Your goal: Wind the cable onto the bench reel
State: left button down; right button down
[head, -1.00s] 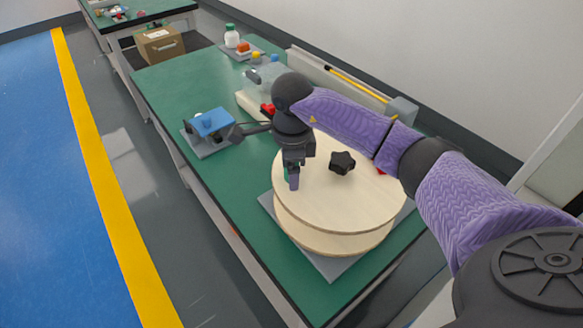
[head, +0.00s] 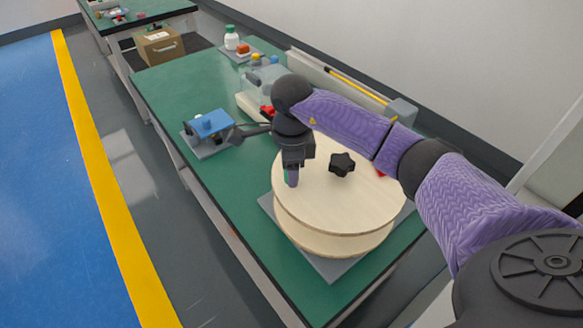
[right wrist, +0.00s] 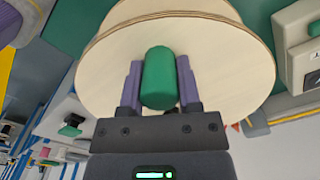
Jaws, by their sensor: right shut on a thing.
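The bench reel (head: 330,205) has two pale wooden discs, one above the other, with a black star knob (head: 342,164) on top. It stands on a grey base plate (head: 335,268). My right gripper (head: 292,178) is over the left part of the upper disc. In the right wrist view, its purple fingers (right wrist: 159,85) are shut around a green handle (right wrist: 158,76) in front of the reel disc (right wrist: 225,60). The handle is hidden in the head view. A thin dark line near the blue device (head: 211,124) may be cable; I cannot tell. The gap between the discs shows no clear cable. My left gripper is out of view.
The blue device sits on a grey plate at the bench's left edge. The green bench top (head: 180,75) is bare at the far left.

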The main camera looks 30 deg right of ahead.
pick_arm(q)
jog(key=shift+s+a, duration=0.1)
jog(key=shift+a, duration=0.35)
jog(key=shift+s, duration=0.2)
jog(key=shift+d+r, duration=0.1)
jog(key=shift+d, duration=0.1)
